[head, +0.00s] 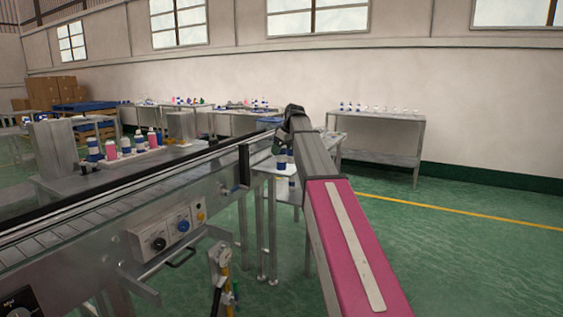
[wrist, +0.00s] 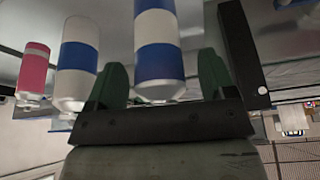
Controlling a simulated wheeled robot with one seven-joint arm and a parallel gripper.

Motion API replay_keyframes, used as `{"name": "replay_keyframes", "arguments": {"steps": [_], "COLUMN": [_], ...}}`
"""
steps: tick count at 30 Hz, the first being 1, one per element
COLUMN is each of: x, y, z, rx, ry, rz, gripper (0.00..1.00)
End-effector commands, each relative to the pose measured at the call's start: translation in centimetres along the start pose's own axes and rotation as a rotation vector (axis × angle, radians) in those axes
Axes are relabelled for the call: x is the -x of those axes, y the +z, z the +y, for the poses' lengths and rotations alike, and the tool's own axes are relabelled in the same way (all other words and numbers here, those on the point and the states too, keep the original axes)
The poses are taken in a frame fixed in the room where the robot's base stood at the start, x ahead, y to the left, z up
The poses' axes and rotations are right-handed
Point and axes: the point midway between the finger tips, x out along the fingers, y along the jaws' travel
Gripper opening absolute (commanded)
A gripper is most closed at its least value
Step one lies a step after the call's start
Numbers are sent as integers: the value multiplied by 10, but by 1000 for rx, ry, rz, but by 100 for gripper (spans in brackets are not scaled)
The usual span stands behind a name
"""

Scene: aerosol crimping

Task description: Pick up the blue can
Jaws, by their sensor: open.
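A blue-and-white banded can (wrist: 157,62) stands out in the middle of the wrist view, which looks upside down. My gripper (wrist: 162,60) is open, with one green finger to each side of this can. Gaps show between the can and both fingers; I cannot tell how deep it sits between them. A white can with a blue band (wrist: 78,68) is just left of the left finger, and a pink can (wrist: 34,70) is farther left. In the head view my arm hides the gripper; a blue-and-white can (head: 282,158) shows beside the arm.
A conveyor (head: 120,200) with a control panel runs along the left. Several pink and blue cans, including a pink one (head: 111,149), stand on a table behind it. A far table (head: 385,142) holds small white items by the wall. Green floor at right is clear.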

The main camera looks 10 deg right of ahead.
Motion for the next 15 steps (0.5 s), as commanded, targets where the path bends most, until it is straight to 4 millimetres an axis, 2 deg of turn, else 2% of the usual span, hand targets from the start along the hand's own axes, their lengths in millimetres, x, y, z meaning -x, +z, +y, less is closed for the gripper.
{"name": "replay_keyframes", "arguments": {"steps": [2,6,8,15], "x": [0,0,1,1], "y": [0,0,0,0], "z": [0,0,0,0], "rx": [0,0,0,0], "ry": [0,0,0,0], "rz": [0,0,0,0], "gripper": [77,31,12,11]}}
